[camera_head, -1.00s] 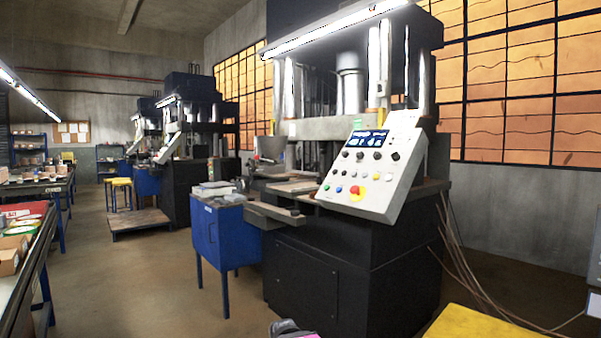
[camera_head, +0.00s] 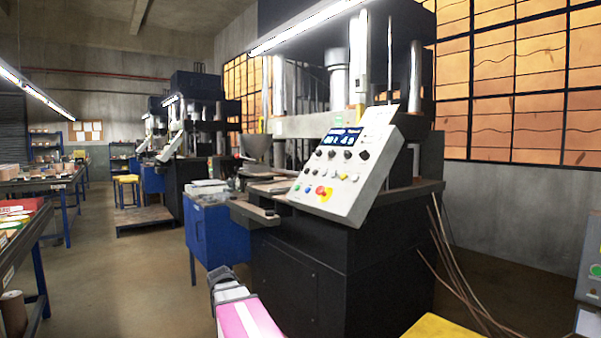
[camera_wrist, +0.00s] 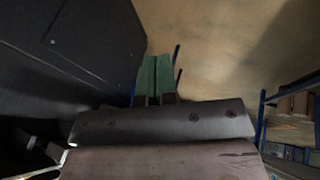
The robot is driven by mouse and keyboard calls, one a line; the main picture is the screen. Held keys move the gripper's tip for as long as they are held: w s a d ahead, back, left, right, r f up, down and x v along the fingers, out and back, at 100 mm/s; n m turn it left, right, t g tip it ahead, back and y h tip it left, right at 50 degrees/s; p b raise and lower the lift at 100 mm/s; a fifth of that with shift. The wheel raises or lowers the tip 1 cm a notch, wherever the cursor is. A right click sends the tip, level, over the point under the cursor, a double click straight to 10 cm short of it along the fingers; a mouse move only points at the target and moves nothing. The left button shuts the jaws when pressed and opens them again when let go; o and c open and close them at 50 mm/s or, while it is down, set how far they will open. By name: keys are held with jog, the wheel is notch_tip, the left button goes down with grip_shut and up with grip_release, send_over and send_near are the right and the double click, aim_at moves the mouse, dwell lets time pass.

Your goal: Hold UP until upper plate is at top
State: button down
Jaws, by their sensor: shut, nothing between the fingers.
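The press's tilted light-grey control panel (camera_head: 343,165) carries a small lit display (camera_head: 340,138) and rows of knobs and coloured buttons, with a red-and-yellow stop button (camera_head: 323,193) low down. Button labels are too small to read. The pale upper plate (camera_head: 300,126) stands behind the panel, below the thick piston, with open space under it; the panel hides part of it. My gripper (camera_head: 219,274) is low in front of the press cabinet, below and left of the panel, touching no button. In the wrist view its green fingers (camera_wrist: 155,76) are together and empty.
A blue cabinet (camera_head: 215,238) stands left of the press. A yellow surface (camera_head: 448,327) is at the bottom right, near loose cables (camera_head: 455,260). Workbenches (camera_head: 45,185) line the left side. The aisle floor (camera_head: 110,275) between is clear.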

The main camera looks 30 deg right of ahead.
aim_at(307, 171)
jog(key=w+d+r+t+h, duration=0.1)
jog(key=w+d+r+h, duration=0.15)
jog(key=d+r, duration=0.45)
jog(key=w+d+r+n+t+h, duration=0.15)
jog(key=w+d+r, duration=0.25)
jog(key=r, duration=0.7)
jog(key=w+d+r+t+h, duration=0.15)
jog(key=w+d+r, duration=0.3)
jog(key=r, duration=0.45)
jog(key=s+d+r+h, duration=0.1)
jog(key=d+r, duration=0.4)
jog(key=r, duration=0.8)
jog(key=s+d+r+t+h, duration=0.1)
jog(key=d+r+h, duration=0.3)
jog(key=r, duration=1)
jog(key=shift+s+d+r+n+t, duration=0.15)
jog(key=shift+d+n+t, duration=0.25)
jog(key=shift+d, duration=0.7)
jog(key=shift+h, duration=0.25)
jog(key=shift+w+d+f, duration=0.15)
jog(key=shift+d+f, duration=1.3)
jog(key=shift+d, duration=0.25)
jog(key=shift+w+d+f, duration=0.15)
jog(key=shift+d+f, duration=1.3)
jog(key=shift+d, duration=0.2)
jog(key=shift+d, duration=0.1)
jog(key=shift+d+f, duration=0.25)
